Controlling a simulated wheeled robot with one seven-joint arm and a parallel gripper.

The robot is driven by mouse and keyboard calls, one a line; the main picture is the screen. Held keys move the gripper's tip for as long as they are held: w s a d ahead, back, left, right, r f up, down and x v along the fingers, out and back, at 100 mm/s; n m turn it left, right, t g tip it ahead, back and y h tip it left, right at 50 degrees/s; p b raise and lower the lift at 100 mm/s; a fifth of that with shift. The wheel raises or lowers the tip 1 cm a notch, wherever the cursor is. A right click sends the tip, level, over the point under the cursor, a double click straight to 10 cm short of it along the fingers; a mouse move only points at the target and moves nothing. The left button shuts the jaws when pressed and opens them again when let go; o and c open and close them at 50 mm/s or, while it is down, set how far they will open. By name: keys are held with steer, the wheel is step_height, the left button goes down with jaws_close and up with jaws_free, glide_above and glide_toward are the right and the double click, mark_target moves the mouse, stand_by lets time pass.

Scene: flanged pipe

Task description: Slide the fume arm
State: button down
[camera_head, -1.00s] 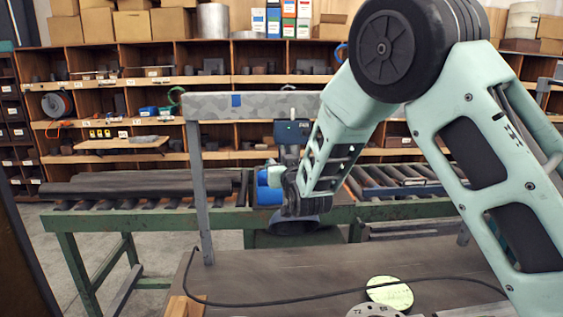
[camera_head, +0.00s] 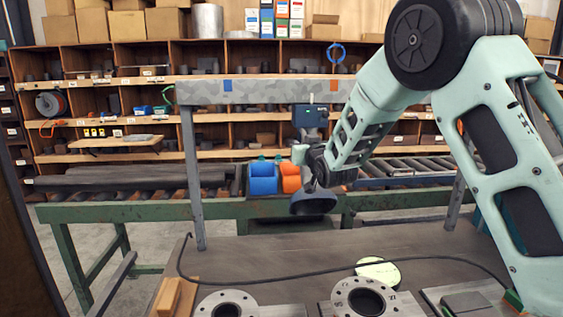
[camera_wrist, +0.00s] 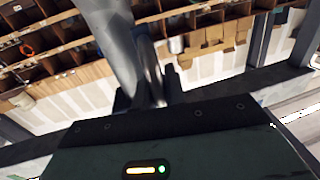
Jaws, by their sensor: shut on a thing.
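The fume arm hangs from a blue-grey carriage (camera_head: 309,117) on a grey overhead beam (camera_head: 255,92). Its dark flared hood (camera_head: 314,204) points down over the bench. My gripper (camera_head: 317,165) reaches in from the right and is shut on the fume arm just above the hood. The exact grip is partly hidden by my wrist. In the wrist view a grey tube (camera_wrist: 108,35) of the fume arm runs down to the dark fingers.
The bench (camera_head: 300,250) carries flanged pipe parts (camera_head: 365,297), a pale yellow-green disc (camera_head: 378,270) and a black cable. Blue (camera_head: 263,179) and orange (camera_head: 290,178) bins stand behind the hood, by a roller conveyor. A post (camera_head: 193,180) holds the beam's left end.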

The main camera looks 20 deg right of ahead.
steer(key=s+d+b, duration=0.1)
steer(key=s+d, duration=0.2)
steer(key=d, duration=1.5)
steer(key=s+d+b, duration=0.1)
steer(key=s+d, duration=0.3)
steer(key=d, duration=1.4)
steer(key=shift+s+d, duration=0.15)
steer(key=shift+d, duration=0.05)
steer(key=c, duration=1.5)
jaws_free()
steer(key=shift+o, duration=0.2)
steer(key=s+b, duration=0.4)
steer(key=s, duration=1.3)
steer(key=shift+s, duration=0.15)
